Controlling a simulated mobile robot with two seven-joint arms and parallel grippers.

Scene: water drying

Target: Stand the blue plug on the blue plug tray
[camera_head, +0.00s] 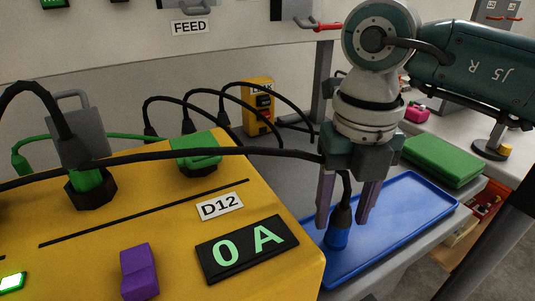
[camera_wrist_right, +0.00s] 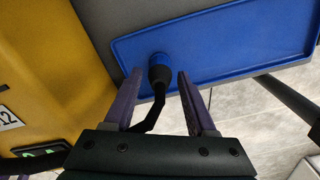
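The blue plug (camera_head: 337,238) has a blue end, a black body and a black cable. It appears to stand upright on the near left part of the blue plug tray (camera_head: 425,205), blue end down. In the right wrist view the plug (camera_wrist_right: 159,62) is near the left end of the tray (camera_wrist_right: 225,40). My right gripper (camera_head: 343,222) points down with its purple fingers apart, one on each side of the plug's black body. The wrist view shows gaps between the plug and both fingers (camera_wrist_right: 159,80). My left gripper is not in view.
A yellow box (camera_head: 190,250) with a "0 A" display (camera_head: 247,249) and a purple switch (camera_head: 139,272) stands close left of the tray. The plug's cable (camera_head: 230,153) runs left over it. A green case (camera_head: 442,160) lies behind the tray. The tray's right side is clear.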

